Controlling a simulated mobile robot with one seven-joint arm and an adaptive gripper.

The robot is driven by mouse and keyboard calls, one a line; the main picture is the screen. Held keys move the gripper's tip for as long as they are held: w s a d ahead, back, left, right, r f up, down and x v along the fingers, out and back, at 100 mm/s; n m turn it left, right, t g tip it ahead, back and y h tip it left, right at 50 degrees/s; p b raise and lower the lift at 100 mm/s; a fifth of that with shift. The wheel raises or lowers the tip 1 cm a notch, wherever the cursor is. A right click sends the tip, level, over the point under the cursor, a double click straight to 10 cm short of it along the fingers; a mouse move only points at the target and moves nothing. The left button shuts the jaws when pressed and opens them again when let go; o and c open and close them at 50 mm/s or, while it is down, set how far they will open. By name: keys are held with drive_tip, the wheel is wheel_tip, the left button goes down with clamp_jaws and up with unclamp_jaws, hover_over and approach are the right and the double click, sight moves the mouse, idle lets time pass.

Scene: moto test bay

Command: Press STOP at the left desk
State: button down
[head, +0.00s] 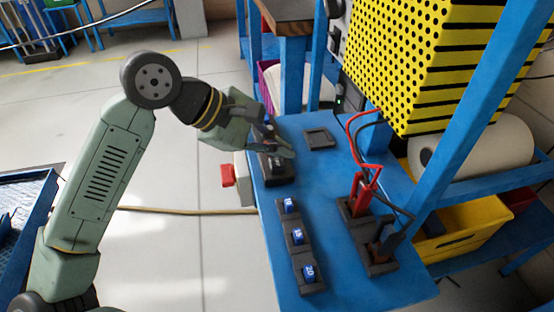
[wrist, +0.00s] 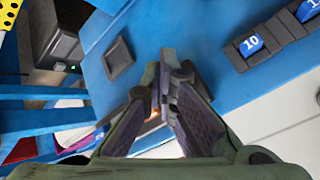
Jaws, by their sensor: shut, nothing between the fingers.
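My gripper (head: 286,151) is shut and empty, over the far left part of a blue desk (head: 345,270). In the wrist view its fingertips (wrist: 163,58) meet above the blue surface. A dark control block (head: 277,170) lies under and beside the fingers at the desk's left edge, partly hidden by them. I cannot tell whether the fingers touch it. No STOP label is readable in either view. A white box with a red part (head: 228,175) sits on the desk's left side, below the gripper.
A dark rack (head: 298,265) holds blue numbered pieces. Red (head: 359,190) and black probes with cables stand in a holder at right. A small empty dark tray (head: 319,138) lies behind. A blue post and yellow perforated panel (head: 420,60) rise at right. Floor left of the desk is open.

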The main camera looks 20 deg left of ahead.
sight(277, 165)
drive_tip(key=shift+f, duration=0.1)
idle(0.3)
drive_tip(key=shift+f+b, duration=0.35)
drive_tip(key=shift+b, duration=0.5)
drive_tip(key=shift+f+b, duration=0.5)
drive_tip(key=shift+b, duration=0.4)
idle(0.4)
drive_tip(key=shift+r, duration=0.95)
drive_tip(key=shift+r, duration=0.1)
drive_tip(key=shift+r+p, duration=1.25)
drive_tip(key=shift+r, duration=1.2)
